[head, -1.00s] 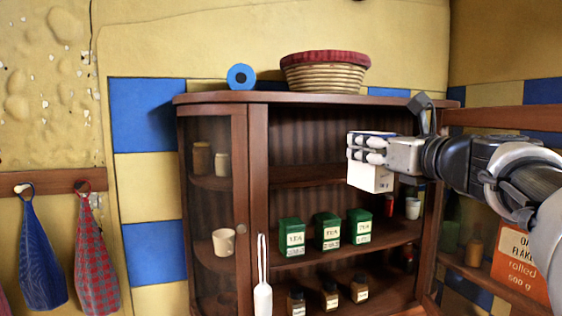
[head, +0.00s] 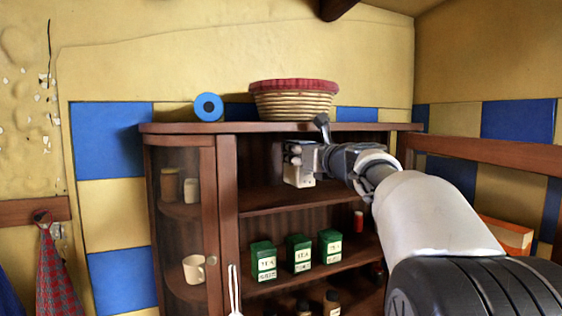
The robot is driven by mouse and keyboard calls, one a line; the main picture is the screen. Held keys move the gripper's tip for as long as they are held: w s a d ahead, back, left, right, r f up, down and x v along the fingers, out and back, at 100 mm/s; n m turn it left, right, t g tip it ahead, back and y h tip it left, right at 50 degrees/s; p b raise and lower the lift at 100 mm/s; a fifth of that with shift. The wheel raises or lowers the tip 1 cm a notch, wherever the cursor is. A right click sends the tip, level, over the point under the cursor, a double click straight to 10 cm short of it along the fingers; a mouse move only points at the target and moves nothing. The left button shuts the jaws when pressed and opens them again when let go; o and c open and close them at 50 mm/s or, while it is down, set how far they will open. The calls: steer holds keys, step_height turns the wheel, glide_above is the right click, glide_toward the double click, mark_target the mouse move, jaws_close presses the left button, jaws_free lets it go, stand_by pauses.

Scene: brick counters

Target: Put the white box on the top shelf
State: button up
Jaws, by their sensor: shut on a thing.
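The white box (head: 299,178) is held by my gripper (head: 294,156) in the head view. My gripper is shut on it, with the fingers across its upper part. The box is upright at the top compartment of the brown wooden cabinet (head: 227,190), just above the top shelf board (head: 262,202). I cannot tell whether its base touches the board. My arm comes in from the lower right and hides the right part of the shelf.
Several green tea tins (head: 299,254) stand on the shelf below, with a small red item (head: 358,221) to their right. A woven basket (head: 294,104) and a blue roll (head: 208,107) sit on the cabinet top. The top shelf is bare left of the box.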

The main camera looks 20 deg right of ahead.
mark_target(294, 175)
steer(key=shift+w, duration=0.45)
step_height(294, 175, down, 4)
steer(key=shift+r+b, duration=0.15)
steer(key=shift+b, duration=0.6)
steer(key=shift+r, duration=0.1)
steer(key=shift+s, duration=0.1)
steer(key=o, duration=1.2)
steer(key=shift+c, duration=0.2)
